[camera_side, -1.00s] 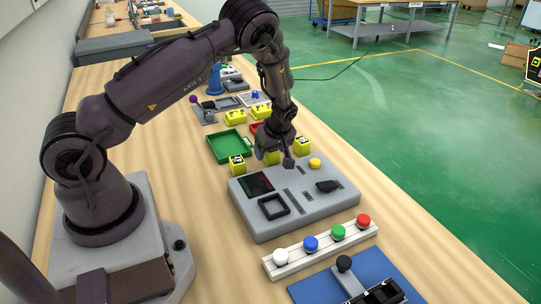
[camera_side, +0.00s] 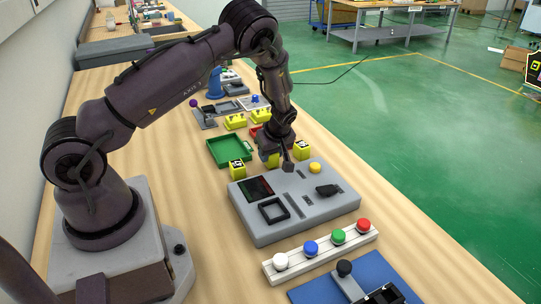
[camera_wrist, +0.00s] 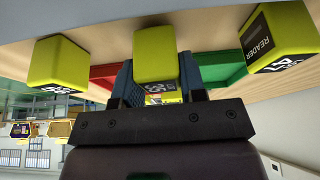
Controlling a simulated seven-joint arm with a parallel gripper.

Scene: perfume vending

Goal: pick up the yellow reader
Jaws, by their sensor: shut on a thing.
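Three yellow reader blocks stand in a row behind the grey panel. The middle yellow reader (camera_side: 272,159) is at my gripper (camera_side: 271,150). In the wrist view this middle yellow reader (camera_wrist: 155,56) sits between the two blue-grey fingers of my gripper (camera_wrist: 157,82), which is shut on it. A black and white label shows on its lower face. The left block (camera_side: 237,169) and right block (camera_side: 302,150) stand apart on either side. In the wrist view, the block on the right (camera_wrist: 290,35) has the word READER on it. Whether the held block touches the table is hard to tell.
The grey panel (camera_side: 322,205) with a yellow knob lies just in front. A green tray (camera_side: 222,158) is behind the blocks, with a red tray (camera_side: 254,131) partly hidden near it. A strip with coloured buttons (camera_side: 315,255) lies nearer the camera.

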